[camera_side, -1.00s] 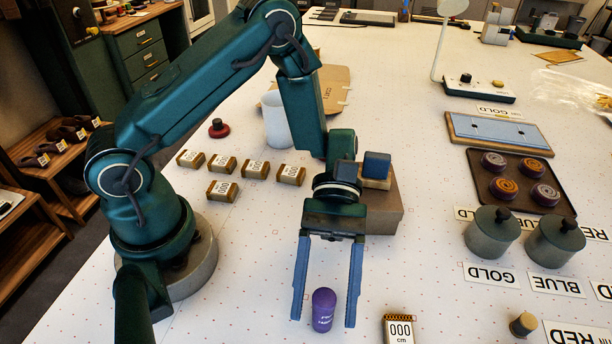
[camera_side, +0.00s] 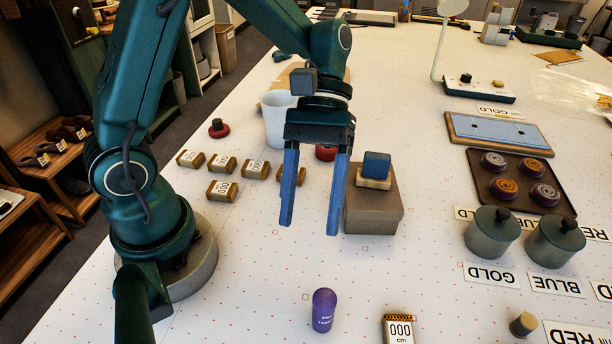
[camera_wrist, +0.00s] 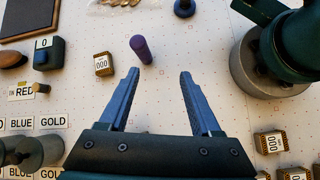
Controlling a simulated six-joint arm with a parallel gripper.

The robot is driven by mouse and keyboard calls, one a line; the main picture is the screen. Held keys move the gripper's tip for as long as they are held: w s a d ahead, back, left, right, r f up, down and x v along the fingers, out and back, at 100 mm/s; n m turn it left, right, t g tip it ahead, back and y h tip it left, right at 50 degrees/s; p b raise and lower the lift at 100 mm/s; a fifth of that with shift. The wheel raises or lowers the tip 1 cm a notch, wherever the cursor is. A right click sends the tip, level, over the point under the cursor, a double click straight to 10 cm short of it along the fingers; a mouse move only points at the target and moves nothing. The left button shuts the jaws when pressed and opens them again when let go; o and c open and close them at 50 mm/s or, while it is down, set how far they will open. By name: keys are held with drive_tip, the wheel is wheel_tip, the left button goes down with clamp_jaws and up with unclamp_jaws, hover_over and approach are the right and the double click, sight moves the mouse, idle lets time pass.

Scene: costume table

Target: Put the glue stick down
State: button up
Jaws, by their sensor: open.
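The purple glue stick (camera_side: 323,310) stands upright on the white dotted table near the front, touched by nothing. It also shows in the wrist view (camera_wrist: 140,48), beyond my fingertips. My gripper (camera_side: 310,228) is open and empty, raised above the table and well behind the glue stick, left of a brown cardboard box. In the wrist view, the two blue fingers of my gripper (camera_wrist: 158,72) are spread apart with bare table between them.
A counter block marked 000 cm (camera_side: 399,328) stands right of the glue stick. The cardboard box (camera_side: 374,212) bears a blue block (camera_side: 377,165). Several tagged blocks lie at left, two lidded pots (camera_side: 492,235) at right. Table around the glue stick's left is clear.

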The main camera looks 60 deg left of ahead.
drive_tip(key=s+a+r+m+t+y, duration=0.2)
drive_tip(key=a+r+m+t+y, duration=0.3)
drive_tip(key=t, duration=0.6)
drive_tip(key=a+m+y, duration=0.1)
drive_tip(key=a, duration=0.1)
drive_tip(key=shift+s+a+r+m, duration=0.25)
drive_tip(key=shift+s+a+m, duration=0.05)
drive_tip(key=shift+a, duration=0.05)
idle(0.6)
